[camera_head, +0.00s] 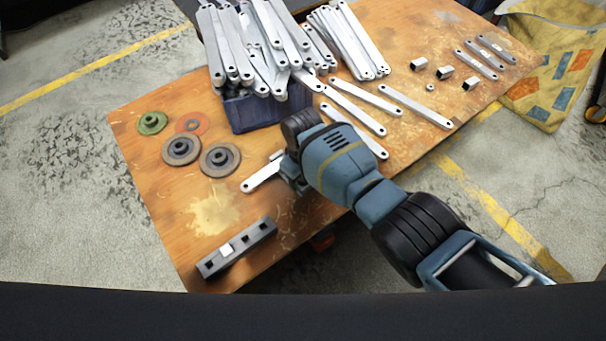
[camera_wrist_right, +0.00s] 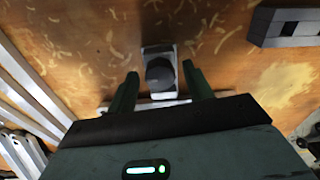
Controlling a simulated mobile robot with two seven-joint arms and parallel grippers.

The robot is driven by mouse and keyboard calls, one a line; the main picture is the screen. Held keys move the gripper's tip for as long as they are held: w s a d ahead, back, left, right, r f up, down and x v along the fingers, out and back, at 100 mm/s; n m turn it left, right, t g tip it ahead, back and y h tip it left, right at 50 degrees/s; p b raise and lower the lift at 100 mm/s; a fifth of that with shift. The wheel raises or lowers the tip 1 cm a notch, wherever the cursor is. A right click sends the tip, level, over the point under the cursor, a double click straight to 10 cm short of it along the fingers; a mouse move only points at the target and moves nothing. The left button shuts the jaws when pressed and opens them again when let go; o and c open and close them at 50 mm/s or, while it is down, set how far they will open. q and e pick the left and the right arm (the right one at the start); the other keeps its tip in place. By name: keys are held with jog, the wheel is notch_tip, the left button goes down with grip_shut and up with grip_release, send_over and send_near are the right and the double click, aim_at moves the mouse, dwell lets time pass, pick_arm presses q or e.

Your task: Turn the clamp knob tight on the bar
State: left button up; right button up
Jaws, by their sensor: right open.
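In the right wrist view a round black clamp knob (camera_wrist_right: 160,74) sits on a small grey clamp (camera_wrist_right: 157,51) on the tabletop. A light metal bar (camera_wrist_right: 148,104) runs crosswise under it, partly hidden by my gripper. My right gripper (camera_wrist_right: 160,76) is open, one finger on each side of the knob, with gaps visible; its exact height over the knob is unclear. In the head view my right gripper (camera_head: 291,176) points down at the bar (camera_head: 261,178), whose left end sticks out; the knob is hidden behind my arm. My left gripper is out of view.
A blue bin (camera_head: 262,113) heaped with metal bars stands behind my right arm. Grinding discs (camera_head: 220,158) lie to the left. A dark block with square holes (camera_head: 237,247) lies at the near edge. Loose bars (camera_head: 415,107) and small brackets (camera_head: 445,72) lie farther right.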

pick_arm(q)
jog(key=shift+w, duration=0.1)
pick_arm(e)
jog(key=shift+n, duration=1.2)
jog(key=n, duration=0.5)
jog(key=shift+n, duration=0.4)
jog(key=n, duration=0.5)
jog(key=shift+n+b, duration=0.4)
jog(key=n, duration=0.3)
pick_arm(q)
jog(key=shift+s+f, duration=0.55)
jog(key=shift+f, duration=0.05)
pick_arm(e)
jog(key=shift+n, duration=0.5)
